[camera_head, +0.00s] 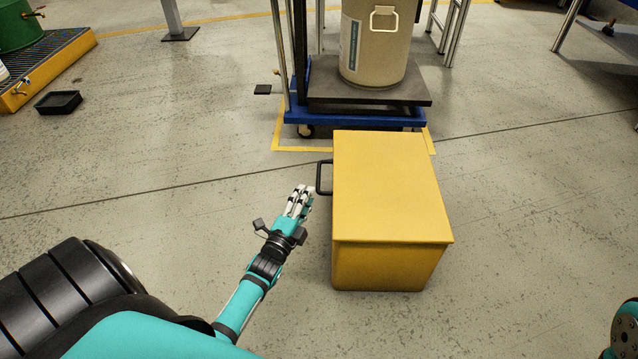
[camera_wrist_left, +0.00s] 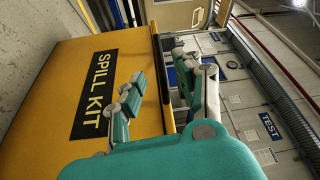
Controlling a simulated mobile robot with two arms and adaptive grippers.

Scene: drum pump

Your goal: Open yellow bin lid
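The yellow bin (camera_head: 378,268) stands on the floor right of center in the head view, its flat yellow lid (camera_head: 388,185) closed. A black handle (camera_head: 323,178) sticks out from its left side. My left gripper (camera_head: 302,196) is left of the bin, just short of the handle and apart from it in the head view. The left wrist view shows the gripper (camera_wrist_left: 160,70) with its fingers spread and nothing held. There the bin's yellow side (camera_wrist_left: 60,60) bears a black "SPILL KIT" label (camera_wrist_left: 93,95). My right gripper is out of view.
A blue cart (camera_head: 355,116) carrying a beige drum (camera_head: 378,45) stands right behind the bin. A black tray (camera_head: 58,102) and a yellow pallet (camera_head: 45,72) with a green drum lie far left. The floor left and right of the bin is clear.

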